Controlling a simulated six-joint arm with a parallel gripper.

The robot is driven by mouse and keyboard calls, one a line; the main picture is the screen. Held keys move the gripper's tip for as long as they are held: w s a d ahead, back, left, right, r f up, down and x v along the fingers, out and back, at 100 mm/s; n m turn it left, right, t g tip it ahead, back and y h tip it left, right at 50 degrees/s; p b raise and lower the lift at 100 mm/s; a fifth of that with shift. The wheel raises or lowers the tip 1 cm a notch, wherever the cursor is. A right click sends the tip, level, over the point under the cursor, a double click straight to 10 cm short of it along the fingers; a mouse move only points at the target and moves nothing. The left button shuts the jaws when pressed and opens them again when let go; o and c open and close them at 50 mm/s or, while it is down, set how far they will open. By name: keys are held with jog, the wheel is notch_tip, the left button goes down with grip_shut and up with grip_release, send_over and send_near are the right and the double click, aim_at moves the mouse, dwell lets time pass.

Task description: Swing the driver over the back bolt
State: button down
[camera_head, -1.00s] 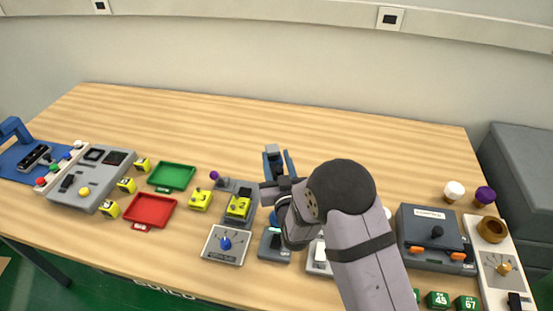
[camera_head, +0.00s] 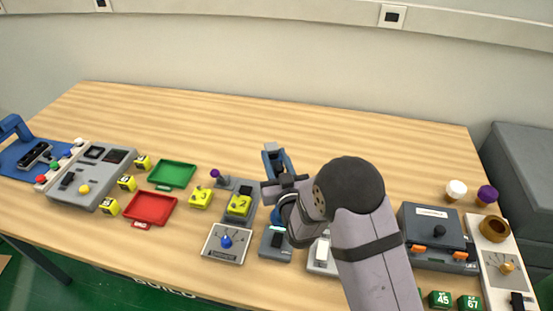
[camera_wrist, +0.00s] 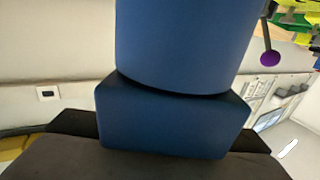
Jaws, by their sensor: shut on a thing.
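My gripper (camera_head: 287,184) is right of the grey fixture (camera_head: 245,216) and seems raised above the table. It is shut on a blue tool, taken to be the driver (camera_head: 274,160), whose blue body fills the middle of the wrist view (camera_wrist: 175,120). The driver's working tip cannot be made out. The fixture carries a yellow block marked 2 (camera_head: 239,204). A small purple ball (camera_head: 214,173) stands at the fixture's back left and also shows in the wrist view (camera_wrist: 270,58). I cannot pick out the back bolt for certain.
A green tray (camera_head: 172,174) and a red tray (camera_head: 150,208) lie left, with yellow blocks near them. A dark grey box (camera_head: 436,236) stands right. The back of the table is clear.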

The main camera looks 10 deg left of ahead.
jog(key=s+a+n+g+y+b, duration=0.5)
jog(key=s+n+g+y, duration=0.2)
jog(key=n+g+y, duration=0.3)
jog(key=shift+s+a+n+g+b, duration=0.15)
jog(key=shift+n+g+b, duration=0.2)
jog(key=shift+g, duration=1.15)
jog(key=shift+r, duration=0.1)
jog(key=c, duration=1.5)
grip_release()
jog(key=shift+c, duration=0.2)
jog(key=shift+s+d+b, duration=0.25)
jog(key=shift+d+b, duration=0.05)
jog(key=shift+d, duration=0.9)
jog(key=shift+s+d+b, duration=0.2)
jog(key=shift+d+b, duration=0.1)
jog(key=shift+d, duration=0.9)
jog(key=shift+s+d+b, duration=0.25)
jog(key=shift+d+b, duration=0.05)
jog(key=shift+d, duration=0.9)
